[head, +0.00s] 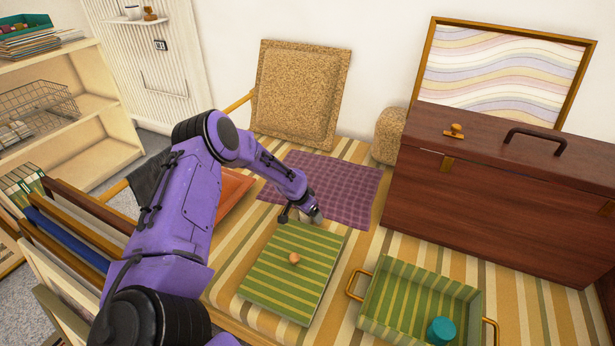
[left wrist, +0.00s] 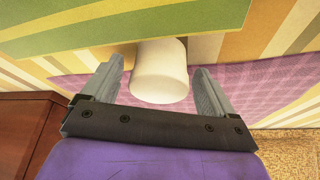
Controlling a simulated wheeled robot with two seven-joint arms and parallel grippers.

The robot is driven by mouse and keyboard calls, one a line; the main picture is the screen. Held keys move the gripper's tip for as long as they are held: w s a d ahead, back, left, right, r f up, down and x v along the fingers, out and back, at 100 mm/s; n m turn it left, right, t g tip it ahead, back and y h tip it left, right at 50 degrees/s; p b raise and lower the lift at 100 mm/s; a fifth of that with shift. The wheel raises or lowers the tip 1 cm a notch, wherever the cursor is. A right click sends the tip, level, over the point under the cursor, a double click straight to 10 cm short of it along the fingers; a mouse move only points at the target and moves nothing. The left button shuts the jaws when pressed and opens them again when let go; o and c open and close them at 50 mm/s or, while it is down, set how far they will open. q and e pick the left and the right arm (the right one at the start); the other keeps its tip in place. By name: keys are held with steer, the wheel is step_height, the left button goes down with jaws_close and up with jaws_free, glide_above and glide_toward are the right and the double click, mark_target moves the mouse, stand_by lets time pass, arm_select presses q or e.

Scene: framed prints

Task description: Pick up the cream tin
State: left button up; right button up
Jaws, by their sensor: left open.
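The cream tin (left wrist: 160,72) is a pale, plain cylinder in the left wrist view, beside the edge of the green striped panel. My left gripper (left wrist: 158,67) is open with one finger on each side of the tin. Gaps show between the fingers and the tin, so it is not clamped. In the head view my left gripper (head: 303,213) reaches down at the far edge of the green striped panel (head: 318,262) and largely hides the tin. My right gripper is not in view.
A purple checked cloth (head: 345,185) lies just beyond the gripper. A small wooden knob (head: 294,257) sits on the green panel. A green striped tray (head: 400,300) with a teal tin (head: 441,330) stands front right. A large brown chest (head: 490,205) blocks the right.

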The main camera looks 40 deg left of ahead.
arm_select(q)
steer(key=c, duration=1.2)
steer(key=shift+o, duration=0.2)
steer(key=shift+r, duration=0.1)
